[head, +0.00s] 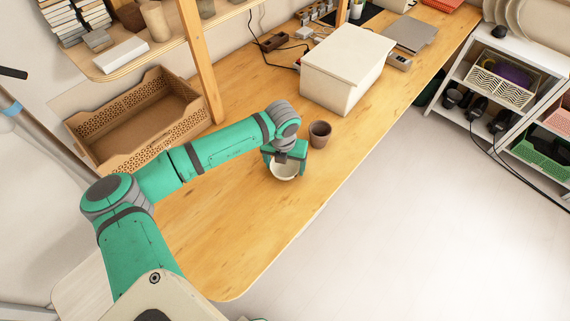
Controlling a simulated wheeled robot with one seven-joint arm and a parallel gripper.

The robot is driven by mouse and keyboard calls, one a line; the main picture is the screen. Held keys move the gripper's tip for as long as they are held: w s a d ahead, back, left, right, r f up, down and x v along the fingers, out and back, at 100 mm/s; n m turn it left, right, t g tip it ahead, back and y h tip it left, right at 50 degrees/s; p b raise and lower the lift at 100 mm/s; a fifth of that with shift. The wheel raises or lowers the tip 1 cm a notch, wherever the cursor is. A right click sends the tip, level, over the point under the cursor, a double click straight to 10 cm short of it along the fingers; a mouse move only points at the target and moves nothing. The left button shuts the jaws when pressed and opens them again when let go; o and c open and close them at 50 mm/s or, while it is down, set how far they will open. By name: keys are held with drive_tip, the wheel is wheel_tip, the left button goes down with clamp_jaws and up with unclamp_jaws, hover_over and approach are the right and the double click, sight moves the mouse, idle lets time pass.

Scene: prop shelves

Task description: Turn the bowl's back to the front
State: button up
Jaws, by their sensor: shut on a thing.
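A small cream bowl (285,173) is on or just above the wooden table, below the end of my green arm in the head view. My gripper (284,160) reaches down onto the bowl's far rim and is shut on it. The gripper covers the bowl's far side. I cannot tell whether the bowl touches the table.
A brown cup (320,134) stands close to the right of my gripper. A large white lidded box (345,65) stands behind it. A brown crate (140,120) is at the left, beside a wooden post (201,62). The table's front (230,235) is bare.

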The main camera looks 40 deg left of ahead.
drive_tip(key=shift+f, duration=0.15)
drive_tip(key=o, duration=1.2)
wheel_tip(320, 180, up, 11)
drive_tip(key=s, duration=0.1)
drive_tip(key=shift+d, duration=0.25)
drive_tip(key=shift+f, duration=0.15)
